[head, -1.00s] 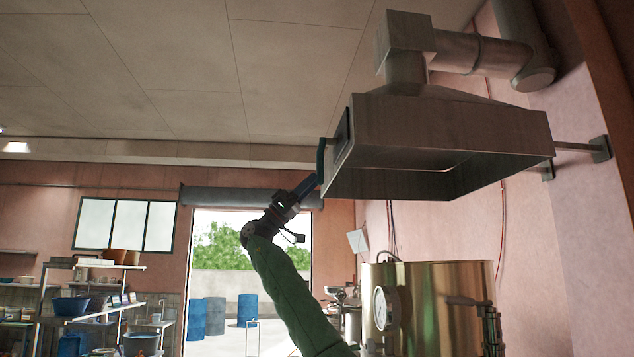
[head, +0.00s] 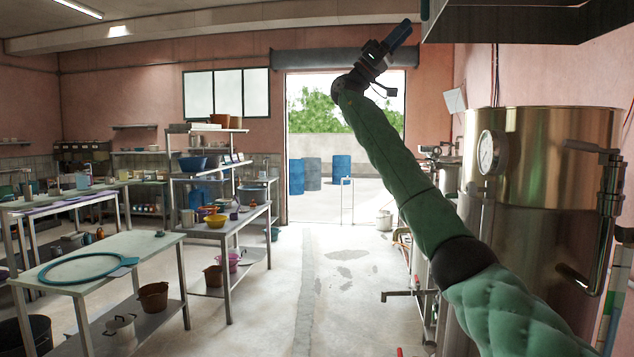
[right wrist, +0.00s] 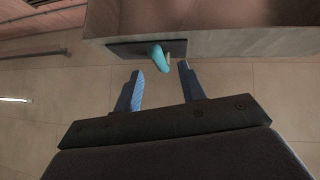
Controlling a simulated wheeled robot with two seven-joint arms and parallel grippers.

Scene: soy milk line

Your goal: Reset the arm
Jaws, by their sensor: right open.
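My right gripper (head: 402,32) is raised high at the end of the green-sleeved right arm, in front of the doorway's top edge and just left of the range hood (head: 510,20). In the right wrist view my right gripper (right wrist: 161,70) is open, with nothing held. A teal lever (right wrist: 158,56) sticks out from a dark plate (right wrist: 125,48) on the hood's side. It shows between the two fingertips, seemingly just beyond them and not gripped. My left gripper is not in view.
A large steel tank (head: 545,150) with a gauge stands close on the right, beside my right arm. A table (head: 110,255) with a teal ring (head: 85,268) and a loaded shelf (head: 215,230) stand left. The middle floor is clear.

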